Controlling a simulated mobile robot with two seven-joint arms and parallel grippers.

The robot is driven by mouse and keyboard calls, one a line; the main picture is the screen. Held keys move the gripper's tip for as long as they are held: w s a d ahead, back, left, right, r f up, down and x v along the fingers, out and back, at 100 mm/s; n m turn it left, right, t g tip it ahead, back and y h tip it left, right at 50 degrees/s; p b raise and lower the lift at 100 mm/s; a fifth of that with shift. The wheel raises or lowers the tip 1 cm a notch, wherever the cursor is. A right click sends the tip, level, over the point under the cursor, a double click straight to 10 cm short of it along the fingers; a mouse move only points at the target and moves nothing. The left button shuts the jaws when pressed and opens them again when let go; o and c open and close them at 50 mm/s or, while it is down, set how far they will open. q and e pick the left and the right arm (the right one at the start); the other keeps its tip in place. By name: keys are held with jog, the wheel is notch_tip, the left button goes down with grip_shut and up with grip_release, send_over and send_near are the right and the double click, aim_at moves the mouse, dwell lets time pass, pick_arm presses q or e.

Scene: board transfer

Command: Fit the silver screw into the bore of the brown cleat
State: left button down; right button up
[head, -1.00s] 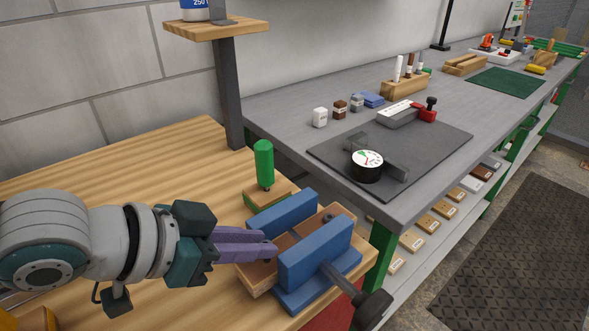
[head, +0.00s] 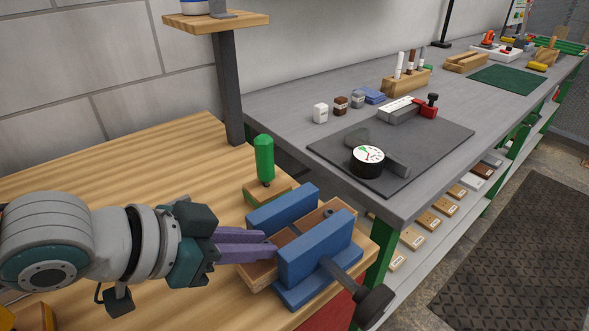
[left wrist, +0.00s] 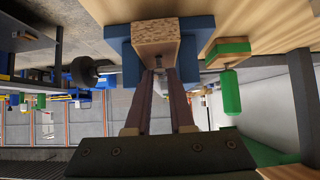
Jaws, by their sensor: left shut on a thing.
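The brown cleat (head: 311,224) lies between the two blue jaws of a vise (head: 318,247) on the wooden bench. A small dark round bore shows near its far right end. My left gripper (head: 274,248) has purple fingers and reaches in from the left, its tips at the near left end of the clamped wood. In the left wrist view the fingers (left wrist: 166,72) come close together on a small silver thing, which looks like the silver screw (left wrist: 158,62), in front of the wood's end face. In the head view the screw is hidden. My right gripper is not in view.
A green-handled tool (head: 264,160) stands upright in a block just behind the vise. The vise's dark handle (head: 372,303) sticks out front right. A post with a small shelf (head: 229,90) rises behind. The bench's left rear is clear. A grey workbench (head: 275,105) stands beyond.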

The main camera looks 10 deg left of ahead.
pick_arm(q)
jog(key=shift+f+b, duration=0.45)
jog(key=shift+f, duration=0.15)
jog(key=c, duration=0.7)
grip_release()
jog(key=shift+r, duration=0.2)
jog(key=p+v, duration=0.2)
jog(key=v, duration=0.7)
jog(key=shift+s+r, duration=0.2)
jog(key=shift+s, duration=0.1)
jog(key=shift+a, duration=0.1)
